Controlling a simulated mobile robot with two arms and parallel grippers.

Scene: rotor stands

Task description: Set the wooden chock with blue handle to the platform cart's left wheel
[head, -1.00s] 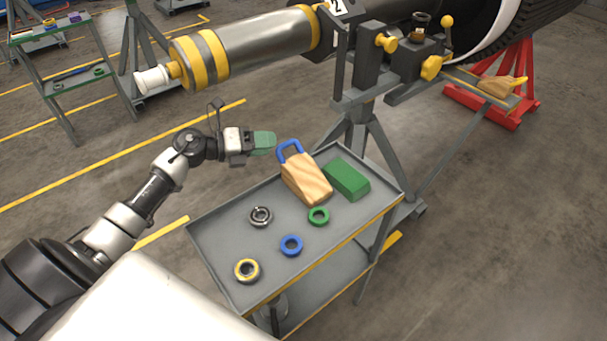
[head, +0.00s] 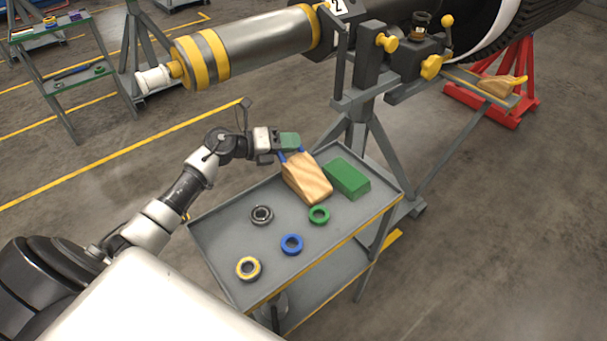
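The wooden chock (head: 308,180) with a blue handle lies on the grey cart top (head: 225,225), near its back edge. My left gripper (head: 292,146) is at the blue handle and covers most of it; only small bits of blue show on either side. I cannot tell whether its fingers are closed on the handle. My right gripper is not in view. No cart wheel with a chock spot can be made out clearly.
A green block (head: 347,178) lies right of the chock. Rings lie nearer: dark (head: 262,215), green (head: 319,215), blue (head: 291,244) and yellow (head: 248,268). A rotor stand (head: 368,100) rises behind. Another wooden chock (head: 497,87) with a yellow handle rests at the back right.

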